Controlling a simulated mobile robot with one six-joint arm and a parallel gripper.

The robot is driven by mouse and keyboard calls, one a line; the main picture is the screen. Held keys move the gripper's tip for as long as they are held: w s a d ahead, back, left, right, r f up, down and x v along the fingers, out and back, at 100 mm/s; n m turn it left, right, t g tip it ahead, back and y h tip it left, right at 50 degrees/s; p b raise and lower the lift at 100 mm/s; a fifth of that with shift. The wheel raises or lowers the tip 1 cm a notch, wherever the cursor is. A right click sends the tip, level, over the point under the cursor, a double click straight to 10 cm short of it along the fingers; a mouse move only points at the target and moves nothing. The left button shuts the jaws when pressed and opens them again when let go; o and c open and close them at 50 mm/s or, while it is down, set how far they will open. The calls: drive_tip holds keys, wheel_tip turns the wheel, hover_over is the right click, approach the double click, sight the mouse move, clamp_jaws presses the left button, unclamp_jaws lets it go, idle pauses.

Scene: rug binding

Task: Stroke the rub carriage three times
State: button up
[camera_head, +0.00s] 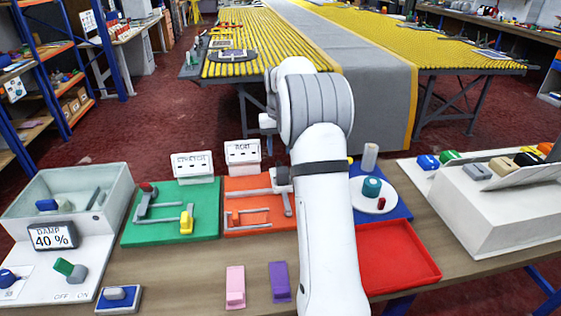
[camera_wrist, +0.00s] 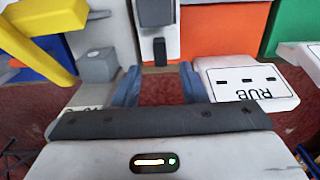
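The orange board (camera_head: 262,200) carries grey rails and stands in front of a white sign (camera_head: 242,151). A grey block (camera_head: 282,178), probably the rub carriage, sits at the board's right end, partly hidden by my arm. In the wrist view the sign reads RUB upside down (camera_wrist: 248,82), beside the orange board (camera_wrist: 225,30). A pale block with a dark upright grip (camera_wrist: 160,50) is ahead of my gripper (camera_wrist: 160,86). My gripper's two blue-grey fingers are apart, with nothing between them. In the head view my arm hides the gripper.
A green board (camera_head: 170,222) with grey rails lies to the left. A blue board (camera_head: 398,208) with a white disc and a red tray (camera_head: 398,262) are to the right. Pink (camera_head: 235,287) and purple (camera_head: 279,283) blocks sit on the table's front.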

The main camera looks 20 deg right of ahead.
sight(279, 163)
wheel_tip(279, 163, down, 5)
drive_tip(key=shift+f, duration=0.2)
clamp_jaws()
idle(0.5)
